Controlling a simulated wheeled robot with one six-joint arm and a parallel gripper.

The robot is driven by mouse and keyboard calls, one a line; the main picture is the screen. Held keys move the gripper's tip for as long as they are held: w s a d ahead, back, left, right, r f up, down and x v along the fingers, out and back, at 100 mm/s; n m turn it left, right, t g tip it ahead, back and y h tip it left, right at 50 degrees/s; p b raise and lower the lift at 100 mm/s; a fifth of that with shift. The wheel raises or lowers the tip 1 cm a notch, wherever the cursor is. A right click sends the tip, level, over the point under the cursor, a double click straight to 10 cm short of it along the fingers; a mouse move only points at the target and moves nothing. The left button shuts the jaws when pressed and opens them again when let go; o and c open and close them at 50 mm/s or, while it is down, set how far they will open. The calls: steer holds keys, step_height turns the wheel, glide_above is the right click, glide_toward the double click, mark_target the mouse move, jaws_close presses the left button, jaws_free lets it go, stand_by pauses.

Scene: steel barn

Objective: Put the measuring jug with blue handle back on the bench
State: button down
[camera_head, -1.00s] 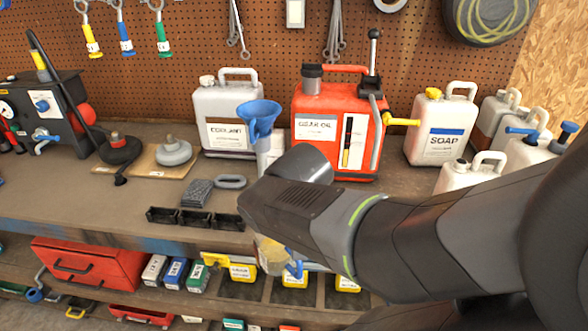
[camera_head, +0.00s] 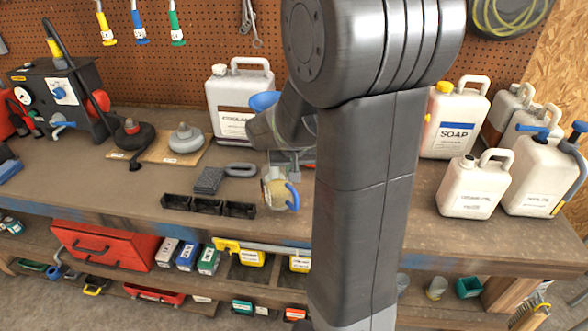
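The measuring jug (camera_head: 274,190) is clear, with a yellowish tint and a blue handle (camera_head: 292,197) on its right side. It appears upright at the bench's front part, just right of the black bins. I cannot tell whether its base touches the bench (camera_head: 110,192) or is slightly above it. My gripper (camera_head: 283,170) points down at the jug's top and seems shut on its rim; the fingertips are small and partly hidden by my wrist. My arm hides the bench to the right of the jug.
Black bins (camera_head: 208,206) and a grey oval piece (camera_head: 240,170) lie left of the jug. The coolant can (camera_head: 229,100) and a blue funnel (camera_head: 264,101) stand behind. White jugs (camera_head: 474,187) stand at right. The front-left bench is clear.

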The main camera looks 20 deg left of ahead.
steer(key=shift+w+a, duration=0.35)
steer(key=shift+w, duration=0.2)
steer(key=shift+f+p, duration=0.3)
steer(key=shift+f, duration=1.4)
steer(key=shift+f, duration=0.2)
steer(key=c, duration=1.6)
jaws_free()
steer(key=shift+r, duration=0.2)
steer(key=shift+r, duration=0.15)
steer(key=v, duration=1.1)
steer(key=shift+s+d+r, duration=0.15)
steer(key=shift+s+r, duration=0.05)
steer(key=shift+r, duration=0.1)
steer(key=shift+f, duration=0.1)
